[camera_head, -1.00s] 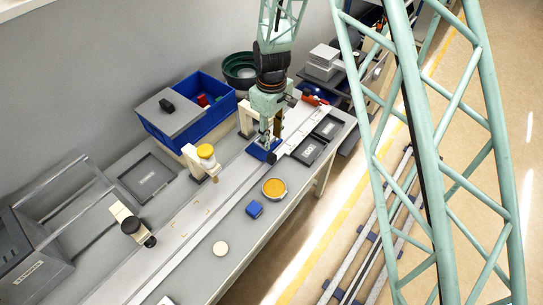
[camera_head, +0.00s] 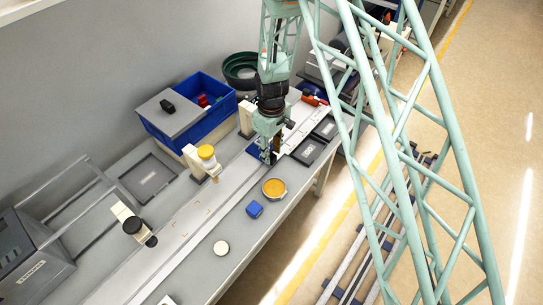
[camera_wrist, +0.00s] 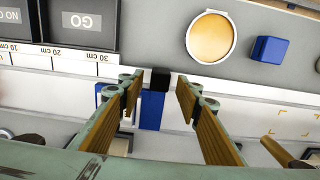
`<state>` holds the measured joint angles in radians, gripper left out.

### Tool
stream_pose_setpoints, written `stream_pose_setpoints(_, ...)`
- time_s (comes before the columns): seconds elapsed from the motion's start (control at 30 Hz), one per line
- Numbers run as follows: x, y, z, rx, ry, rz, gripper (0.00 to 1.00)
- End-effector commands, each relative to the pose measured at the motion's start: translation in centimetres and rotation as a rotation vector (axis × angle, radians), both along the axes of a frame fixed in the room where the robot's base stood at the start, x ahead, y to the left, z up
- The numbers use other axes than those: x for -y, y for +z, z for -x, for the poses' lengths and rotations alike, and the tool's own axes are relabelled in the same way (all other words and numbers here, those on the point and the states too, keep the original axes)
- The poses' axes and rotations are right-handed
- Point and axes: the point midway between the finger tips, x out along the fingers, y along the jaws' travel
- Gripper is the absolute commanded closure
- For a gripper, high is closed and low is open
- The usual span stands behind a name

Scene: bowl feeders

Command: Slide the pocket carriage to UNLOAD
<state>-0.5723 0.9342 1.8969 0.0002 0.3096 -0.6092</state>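The pocket carriage is a blue block with a black knob on the long grey rail. In the head view its blue part (camera_head: 254,150) shows just left of my gripper (camera_head: 270,158). In the wrist view the blue carriage (camera_wrist: 151,110) and its black knob (camera_wrist: 160,78) lie between the two fingers of my gripper (camera_wrist: 159,88). The fingers are apart, with a gap on each side of the knob. No grip on it shows. I cannot read an UNLOAD mark in either view.
Dark GO and NO GO trays (camera_head: 308,151) stand beside a centimetre scale. A yellow-filled round dish (camera_head: 274,188) and a small blue block (camera_head: 254,209) lie on the near bench side.

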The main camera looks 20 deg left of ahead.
Motion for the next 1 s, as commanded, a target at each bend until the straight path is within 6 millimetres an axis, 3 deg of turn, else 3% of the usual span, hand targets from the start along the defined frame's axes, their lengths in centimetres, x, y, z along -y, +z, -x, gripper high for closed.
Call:
stream_pose_setpoints(0.33, 0.0, -2.2, 0.0, -0.001, 0.0, 0.001, 0.68)
stream_pose_setpoints(0.77, 0.0, -2.6, 0.0, 0.0, 0.0, 0.001, 0.68)
stream_pose_setpoints(1.0, 0.0, -2.6, 0.0, -0.001, 0.0, 0.001, 0.87)
